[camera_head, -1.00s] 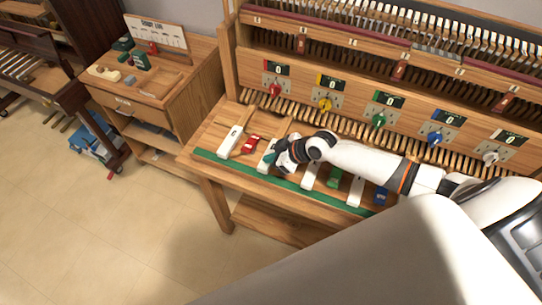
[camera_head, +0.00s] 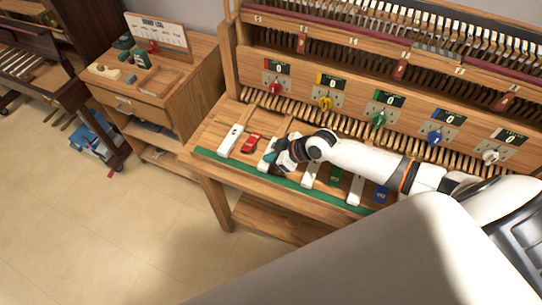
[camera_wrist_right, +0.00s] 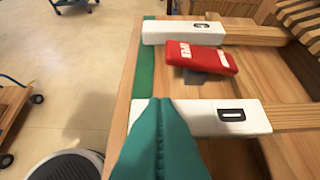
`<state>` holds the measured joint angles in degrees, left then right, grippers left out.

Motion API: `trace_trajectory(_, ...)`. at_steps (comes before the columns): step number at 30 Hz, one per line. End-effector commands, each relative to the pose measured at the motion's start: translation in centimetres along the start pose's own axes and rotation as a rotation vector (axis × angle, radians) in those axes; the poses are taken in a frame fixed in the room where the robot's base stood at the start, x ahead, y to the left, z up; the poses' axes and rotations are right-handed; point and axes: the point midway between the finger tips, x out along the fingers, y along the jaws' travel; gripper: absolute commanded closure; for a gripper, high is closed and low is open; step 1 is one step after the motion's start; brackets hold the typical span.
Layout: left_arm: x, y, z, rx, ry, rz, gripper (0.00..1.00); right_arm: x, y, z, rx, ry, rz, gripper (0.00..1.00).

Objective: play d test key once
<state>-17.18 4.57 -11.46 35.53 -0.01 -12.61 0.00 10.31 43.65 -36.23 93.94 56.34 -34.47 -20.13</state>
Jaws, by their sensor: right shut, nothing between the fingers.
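The white D key (camera_wrist_right: 230,115) lies in the wrist view, marked with a dark letter tile. Its near end is partly covered by the teal fingertips of my right gripper (camera_wrist_right: 160,105). The fingers are together with nothing between them. I cannot tell whether they touch the key or hover just above it. In the head view, the D key (camera_head: 266,158) shows beside my right gripper (camera_head: 275,163), partly hidden by it. I cannot tell if the key is pressed down. My left gripper is not in view.
A green strip (camera_head: 290,185) runs along the bench's front edge. The displays above read 0.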

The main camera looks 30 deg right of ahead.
Motion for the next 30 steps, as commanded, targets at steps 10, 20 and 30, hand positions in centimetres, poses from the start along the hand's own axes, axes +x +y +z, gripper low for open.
trace_trajectory(10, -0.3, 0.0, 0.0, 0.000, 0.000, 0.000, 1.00, -0.3, 0.0, 0.3, 0.000, 0.000, 0.000, 1.00)
trace_trajectory(20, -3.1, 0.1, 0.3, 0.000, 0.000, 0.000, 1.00, -2.1, 0.2, 2.7, 0.000, -0.001, -0.002, 1.00)
trace_trajectory(30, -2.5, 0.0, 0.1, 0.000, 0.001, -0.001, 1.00, -7.8, 0.4, 3.2, -0.004, 0.003, -0.003, 1.00)
